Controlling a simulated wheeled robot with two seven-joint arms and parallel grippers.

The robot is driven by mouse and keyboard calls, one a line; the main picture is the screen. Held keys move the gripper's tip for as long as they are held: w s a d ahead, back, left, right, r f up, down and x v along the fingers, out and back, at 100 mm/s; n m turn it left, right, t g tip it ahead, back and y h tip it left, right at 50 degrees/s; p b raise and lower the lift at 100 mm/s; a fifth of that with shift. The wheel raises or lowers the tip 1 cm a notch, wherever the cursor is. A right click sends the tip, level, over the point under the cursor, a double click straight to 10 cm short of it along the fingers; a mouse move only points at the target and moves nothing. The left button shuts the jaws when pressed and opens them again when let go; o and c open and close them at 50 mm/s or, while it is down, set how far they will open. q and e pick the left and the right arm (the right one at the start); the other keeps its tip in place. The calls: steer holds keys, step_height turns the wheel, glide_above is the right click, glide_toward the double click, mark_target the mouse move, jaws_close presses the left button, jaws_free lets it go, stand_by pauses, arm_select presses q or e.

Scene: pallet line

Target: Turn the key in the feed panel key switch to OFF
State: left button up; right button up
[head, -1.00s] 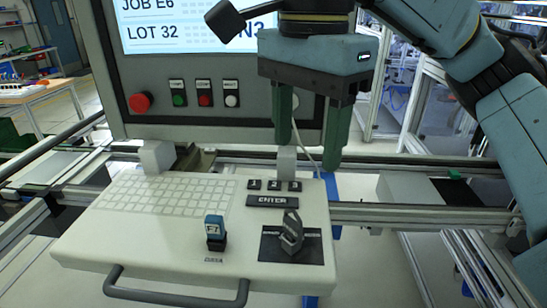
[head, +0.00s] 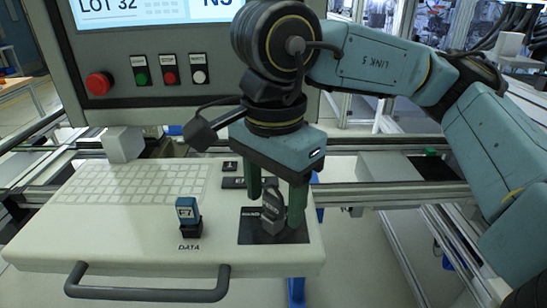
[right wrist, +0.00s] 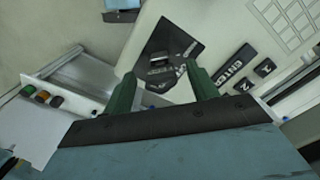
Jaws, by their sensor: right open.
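The key switch is a black plate (head: 246,234) at the right of the pale console shelf, with a dark grey key (head: 271,222) standing up from it. The plate's lettering is too small to read fully. My right gripper (head: 275,214) is open, pointing down, with one green finger on each side of the key. Whether the fingers touch it I cannot tell. In the right wrist view the key (right wrist: 160,64) shows between and just beyond the fingertips (right wrist: 159,72). My left gripper is not in view.
A blue-topped plug (head: 187,209) marked DATA stands left of the switch. The ENTER key (head: 233,182) lies behind the switch, partly hidden. A dark handle (head: 148,294) runs along the shelf's front. The panel (head: 110,60) with a red button (head: 99,83) rises behind.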

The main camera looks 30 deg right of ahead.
steer(key=shift+f, duration=1.35)
steer(key=shift+c, duration=0.2)
steer(key=c, duration=1)
steer(key=n+b, duration=0.1)
steer(key=n, duration=0.1)
steer(key=shift+f+n+b, duration=0.1)
steer(key=shift+n+b, duration=0.2)
steer(key=n+b, duration=0.3)
steer(key=n, duration=0.2)
steer(key=shift+n, duration=0.4)
steer(key=o, duration=0.5)
steer(key=shift+n, duration=0.3)
steer(key=o, duration=1)
steer(key=shift+r, duration=0.3)
